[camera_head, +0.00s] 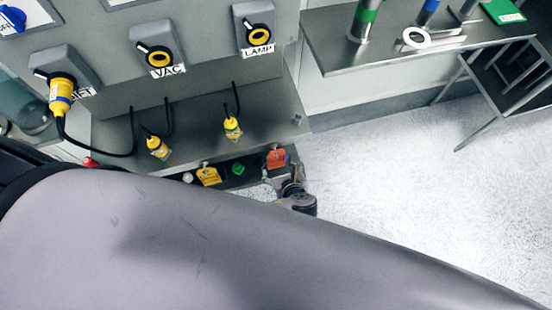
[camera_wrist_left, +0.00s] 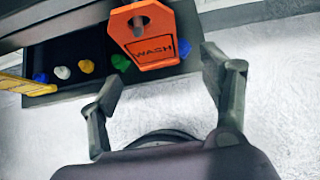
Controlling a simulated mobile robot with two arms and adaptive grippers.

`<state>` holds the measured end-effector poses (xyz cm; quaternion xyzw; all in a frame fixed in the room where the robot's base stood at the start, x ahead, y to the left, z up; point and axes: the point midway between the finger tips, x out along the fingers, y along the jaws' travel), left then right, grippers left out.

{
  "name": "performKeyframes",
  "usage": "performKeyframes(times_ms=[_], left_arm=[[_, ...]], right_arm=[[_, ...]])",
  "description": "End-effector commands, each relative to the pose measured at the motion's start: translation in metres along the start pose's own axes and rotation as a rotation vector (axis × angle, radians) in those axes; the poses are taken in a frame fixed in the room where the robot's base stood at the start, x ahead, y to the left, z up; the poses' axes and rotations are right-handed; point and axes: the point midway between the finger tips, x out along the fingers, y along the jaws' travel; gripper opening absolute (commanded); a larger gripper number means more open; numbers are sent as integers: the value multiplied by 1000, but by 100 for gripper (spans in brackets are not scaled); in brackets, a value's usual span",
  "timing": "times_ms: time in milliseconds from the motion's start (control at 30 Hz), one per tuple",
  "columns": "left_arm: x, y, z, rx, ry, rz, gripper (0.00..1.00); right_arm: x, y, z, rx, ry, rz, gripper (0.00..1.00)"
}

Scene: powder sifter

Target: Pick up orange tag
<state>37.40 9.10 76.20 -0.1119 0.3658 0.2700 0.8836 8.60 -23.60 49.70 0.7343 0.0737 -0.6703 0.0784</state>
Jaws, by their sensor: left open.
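The orange tag (camera_head: 277,157) hangs at the right end of a row of tags under the metal shelf. In the left wrist view the orange tag (camera_wrist_left: 150,58) reads "WASH" and hangs from a peg through its top hole. My left gripper (camera_head: 284,181) is just below the tag in the head view, partly hidden by my arm. In the left wrist view my left gripper (camera_wrist_left: 162,70) is open and empty, with the tag's lower end seen between its fingertips. I cannot tell the remaining depth gap. My right gripper is not in view.
A yellow tag (camera_head: 208,176) and a green piece (camera_head: 238,169) are left of the orange tag. A dark tray (camera_wrist_left: 45,55) with coloured pieces lies behind it. Yellow plugs (camera_head: 232,128) sit on the shelf above. Open floor (camera_head: 400,180) is to the right.

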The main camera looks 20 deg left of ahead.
Motion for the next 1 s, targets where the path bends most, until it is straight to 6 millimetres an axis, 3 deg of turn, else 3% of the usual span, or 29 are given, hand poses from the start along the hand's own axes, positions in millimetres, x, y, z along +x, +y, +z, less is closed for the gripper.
performKeyframes(times_ms=[333,633,1000], left_arm=[[46,5,2,2,-1,2,72],[50,5,2,0,1,1,72],[50,5,2,0,1,1,48]], right_arm=[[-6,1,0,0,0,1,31],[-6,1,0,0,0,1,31],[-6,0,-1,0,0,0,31]])
